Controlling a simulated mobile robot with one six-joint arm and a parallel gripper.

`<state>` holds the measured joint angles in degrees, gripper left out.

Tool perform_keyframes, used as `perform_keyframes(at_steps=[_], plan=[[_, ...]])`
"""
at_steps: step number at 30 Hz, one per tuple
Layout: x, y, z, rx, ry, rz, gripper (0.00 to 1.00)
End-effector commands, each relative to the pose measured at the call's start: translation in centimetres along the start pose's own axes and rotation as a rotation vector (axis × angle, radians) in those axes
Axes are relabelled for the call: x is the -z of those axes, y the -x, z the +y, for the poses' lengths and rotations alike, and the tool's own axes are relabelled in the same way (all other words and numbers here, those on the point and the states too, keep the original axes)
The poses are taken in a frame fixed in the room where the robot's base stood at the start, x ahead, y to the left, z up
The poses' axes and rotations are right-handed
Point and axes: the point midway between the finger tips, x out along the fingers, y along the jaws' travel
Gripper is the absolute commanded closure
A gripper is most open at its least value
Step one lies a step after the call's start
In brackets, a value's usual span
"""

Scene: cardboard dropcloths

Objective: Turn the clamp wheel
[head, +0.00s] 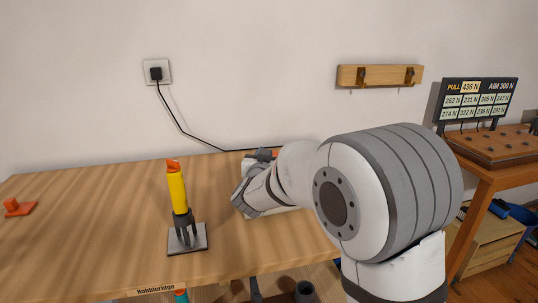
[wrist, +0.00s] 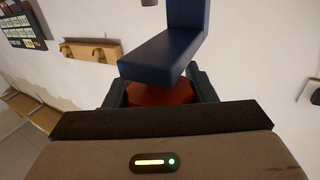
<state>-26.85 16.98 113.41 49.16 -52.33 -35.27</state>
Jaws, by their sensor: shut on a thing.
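In the wrist view my gripper (wrist: 161,88) has its two dark fingers on either side of a dark red round part (wrist: 160,94), which looks like the clamp wheel. The fingers are shut on it. A dark blue angled block (wrist: 168,48) stands just beyond the wheel and hides part of it. In the head view my arm covers most of the clamp. Only a pale base (head: 275,213) and a small orange-red bit near the wrist show there, and my fingers cannot be made out clearly.
A yellow tool with an orange tip (head: 177,188) stands upright in a grey holder on the table (head: 110,235). An orange piece (head: 18,208) lies at the far left. A display board (head: 478,100) at right reads PULL 436 N, AIM 300 N. A black cable runs from the wall socket (head: 156,72).

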Motion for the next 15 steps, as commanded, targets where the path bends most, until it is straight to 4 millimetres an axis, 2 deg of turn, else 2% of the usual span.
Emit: perform_keyframes(at_steps=[1,9,15], plan=[[0.07,-0.01,0.04,-0.001,-0.001,0.002,0.48],[0.10,-0.01,0.01,0.000,-0.001,0.002,0.28],[0.10,0.03,-0.01,0.001,-0.001,0.002,0.28]])
